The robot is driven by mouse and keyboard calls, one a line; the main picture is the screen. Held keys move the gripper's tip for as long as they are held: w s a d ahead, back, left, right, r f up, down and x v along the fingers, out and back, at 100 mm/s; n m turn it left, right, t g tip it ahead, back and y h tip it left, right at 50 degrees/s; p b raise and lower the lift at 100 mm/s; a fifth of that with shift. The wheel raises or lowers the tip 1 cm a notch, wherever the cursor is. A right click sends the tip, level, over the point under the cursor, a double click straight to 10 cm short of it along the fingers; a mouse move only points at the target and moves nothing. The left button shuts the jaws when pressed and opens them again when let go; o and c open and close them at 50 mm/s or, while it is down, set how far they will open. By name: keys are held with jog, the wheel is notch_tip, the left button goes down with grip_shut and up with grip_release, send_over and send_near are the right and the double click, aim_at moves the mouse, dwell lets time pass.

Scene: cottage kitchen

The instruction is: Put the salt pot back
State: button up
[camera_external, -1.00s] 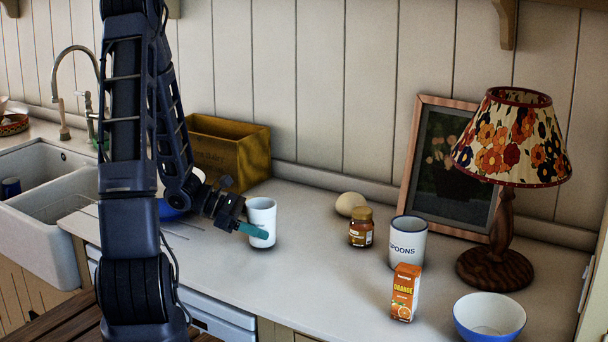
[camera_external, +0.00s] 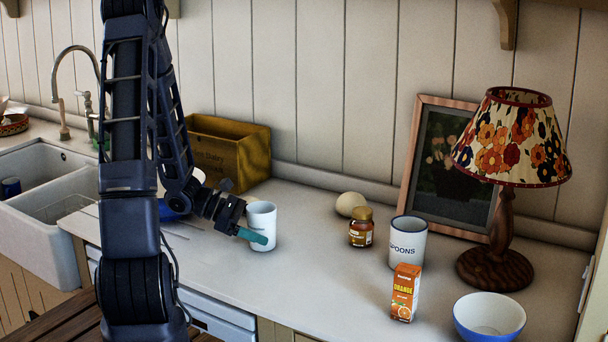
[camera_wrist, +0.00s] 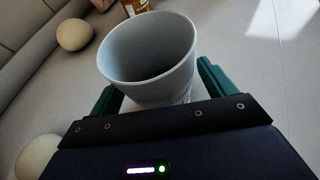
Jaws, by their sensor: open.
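A white pot (camera_external: 262,216) stands upright on the counter left of the middle. I take it for the salt pot; small lettering on its side in the wrist view is too slanted to read. My gripper (camera_external: 254,236) is low at the pot, one teal finger showing across its front. In the wrist view the pot (camera_wrist: 150,60) is between the two open fingers, its round mouth facing up and dark inside. I cannot tell whether either finger touches it. No marked place for the pot can be made out.
Right of the pot are an egg (camera_external: 350,204), a jar (camera_external: 361,227), a SPOONS pot (camera_external: 408,243), an orange juice carton (camera_external: 404,292), a blue-white bowl (camera_external: 489,317) and a lamp (camera_external: 497,267). A wooden box (camera_external: 225,155) stands behind my arm. Counter between pot and jar is clear.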

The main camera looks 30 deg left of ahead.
jog(key=v, duration=1.1)
jog(key=shift+s+a+r, duration=0.1)
jog(key=shift+s+a, duration=0.05)
jog(key=shift+a, duration=0.2)
jog(key=s+d+r+m+g+y, duration=0.6)
jog(key=s+d+r+m, duration=0.2)
jog(key=d+r+m, duration=0.4)
jog(key=s+d+r+m+t+y, duration=0.3)
jog(key=s+r+m+y, duration=0.3)
jog(key=m, duration=0.5)
notch_tip(320, 180, up, 4)
jog(key=s+t, duration=0.1)
jog(key=s, duration=0.1)
jog(key=shift+s+t, duration=0.4)
